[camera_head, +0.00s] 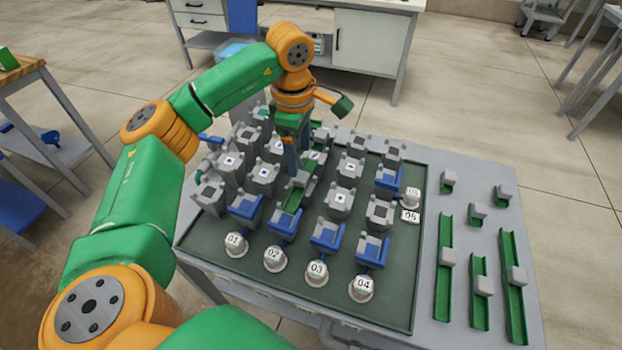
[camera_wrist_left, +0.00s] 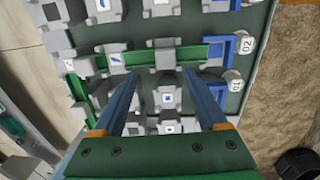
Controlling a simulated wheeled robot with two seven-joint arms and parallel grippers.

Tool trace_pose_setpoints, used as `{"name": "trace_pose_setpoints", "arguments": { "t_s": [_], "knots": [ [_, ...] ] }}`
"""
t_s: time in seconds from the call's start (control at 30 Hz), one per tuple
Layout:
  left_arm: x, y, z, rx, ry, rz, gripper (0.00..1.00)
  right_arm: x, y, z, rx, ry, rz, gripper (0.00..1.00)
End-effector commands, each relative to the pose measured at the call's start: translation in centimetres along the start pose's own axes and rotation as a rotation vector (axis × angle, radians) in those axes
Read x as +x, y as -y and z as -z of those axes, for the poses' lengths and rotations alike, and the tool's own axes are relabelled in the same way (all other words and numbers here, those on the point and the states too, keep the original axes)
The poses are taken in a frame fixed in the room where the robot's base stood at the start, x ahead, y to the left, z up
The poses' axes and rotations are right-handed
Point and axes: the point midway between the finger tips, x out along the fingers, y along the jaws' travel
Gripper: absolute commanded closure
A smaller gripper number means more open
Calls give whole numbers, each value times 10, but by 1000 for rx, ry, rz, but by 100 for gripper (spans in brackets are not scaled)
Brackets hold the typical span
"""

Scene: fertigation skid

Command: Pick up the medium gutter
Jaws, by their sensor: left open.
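A green gutter (camera_head: 293,198) lies on the dark green board among the grey blocks. It also shows in the left wrist view (camera_wrist_left: 192,53), running crosswise just beyond my fingertips, with grey blocks over parts of it. My left gripper (camera_head: 294,168) points down over this gutter. Its two blue fingers are wide apart in the left wrist view (camera_wrist_left: 162,75), with nothing held between them. More green gutters lie on the grey table at the right: a long one (camera_head: 514,310), a shorter one (camera_head: 479,312) and another long one (camera_head: 443,298). I cannot tell which is called medium.
Grey blocks stand in rows on the board (camera_head: 205,250), close around my gripper. Blue pieces and round white markers (camera_head: 274,258) line its front edge. Small grey clips sit on the table gutters. A white cabinet (camera_head: 368,45) stands behind.

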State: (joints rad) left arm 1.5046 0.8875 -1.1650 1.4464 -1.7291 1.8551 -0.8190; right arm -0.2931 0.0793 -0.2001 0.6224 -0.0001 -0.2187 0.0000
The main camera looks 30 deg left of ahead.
Motion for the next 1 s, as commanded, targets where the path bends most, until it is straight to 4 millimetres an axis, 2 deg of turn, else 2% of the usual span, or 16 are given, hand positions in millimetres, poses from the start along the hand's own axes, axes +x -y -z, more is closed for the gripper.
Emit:
{"name": "trace_pose_setpoints", "arguments": {
  "t_s": [0.17,0.27,0.5,0.57,0.7,0.8,1.0],
  "knots": [
    [32,4,-4,2,-1,6,25,-11,1,-9,0,19,2,50],
    [48,3,-5,1,2,4,25,-10,1,-9,0,19,1,50],
    [53,3,-5,2,4,0,25,-10,0,-6,0,13,0,50],
    [53,3,-5,2,4,0,38,-10,0,-6,0,12,0,50],
    [53,3,-6,2,4,0,76,-10,0,-5,0,12,0,50],
    [53,3,-6,2,5,0,100,-10,0,-5,0,11,0,50],
    [53,3,-6,2,5,0,100,-9,0,-5,0,10,0,50]
  ]
}}
